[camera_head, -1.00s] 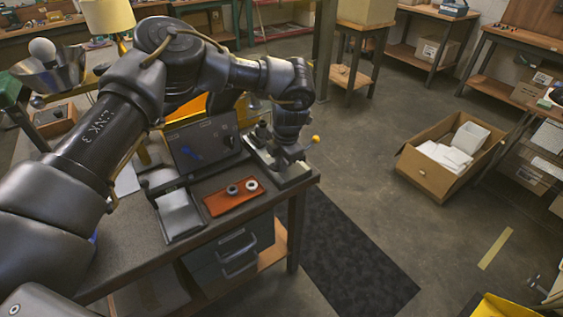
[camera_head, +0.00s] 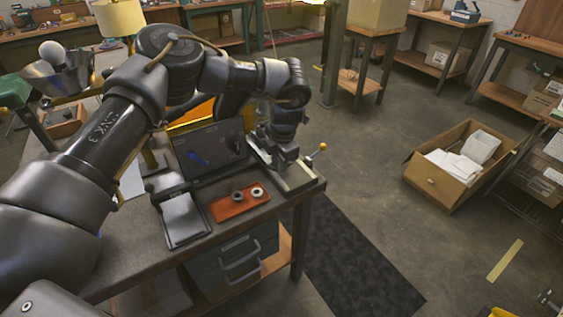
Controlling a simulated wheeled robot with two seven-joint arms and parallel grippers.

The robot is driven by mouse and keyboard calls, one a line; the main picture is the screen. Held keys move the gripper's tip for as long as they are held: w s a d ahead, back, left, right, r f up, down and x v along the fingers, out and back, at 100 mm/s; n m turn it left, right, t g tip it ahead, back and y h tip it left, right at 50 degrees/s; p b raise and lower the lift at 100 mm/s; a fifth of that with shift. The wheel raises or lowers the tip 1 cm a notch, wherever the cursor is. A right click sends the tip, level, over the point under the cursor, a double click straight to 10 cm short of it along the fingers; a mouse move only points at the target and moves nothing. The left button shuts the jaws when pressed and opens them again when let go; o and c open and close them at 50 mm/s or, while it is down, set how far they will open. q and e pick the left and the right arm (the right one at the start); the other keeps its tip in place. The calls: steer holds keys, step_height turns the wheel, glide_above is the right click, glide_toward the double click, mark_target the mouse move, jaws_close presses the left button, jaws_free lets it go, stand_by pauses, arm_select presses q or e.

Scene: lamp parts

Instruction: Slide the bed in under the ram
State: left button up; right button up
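A small press stands at the back right corner of the workbench (camera_head: 150,228), with a yellow-ball lever (camera_head: 322,147) on its right. A pale grey flat plate (camera_head: 298,180), which looks like the press bed or base, shows at the front of it. My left gripper (camera_head: 284,160) points down at the press, close over this plate. My wrist hides most of the press, so the ram and any gap under it cannot be made out. The fingers are small and dark; whether they are open or touching anything is unclear. My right gripper is not in view.
A red-brown tray (camera_head: 225,211) with two small ring parts (camera_head: 258,192) lies left of the press. A dark panel (camera_head: 205,150) and a grey-topped device (camera_head: 183,217) stand beside it. A lamp with a cream shade (camera_head: 119,18) is behind my arm.

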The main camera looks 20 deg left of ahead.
arm_select(q)
steer(key=shift+o, duration=0.2)
steer(key=shift+d, duration=0.1)
steer(key=shift+d+r, duration=0.1)
steer(key=shift+r, duration=0.25)
step_height(320, 180, up, 10)
steer(key=s+d+b, duration=0.1)
steer(key=shift+s, duration=0.2)
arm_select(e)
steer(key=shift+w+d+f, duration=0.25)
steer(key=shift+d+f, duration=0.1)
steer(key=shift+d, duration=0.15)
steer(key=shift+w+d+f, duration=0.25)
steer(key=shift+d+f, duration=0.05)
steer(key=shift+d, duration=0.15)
arm_select(q)
steer(key=shift+d+f, duration=0.1)
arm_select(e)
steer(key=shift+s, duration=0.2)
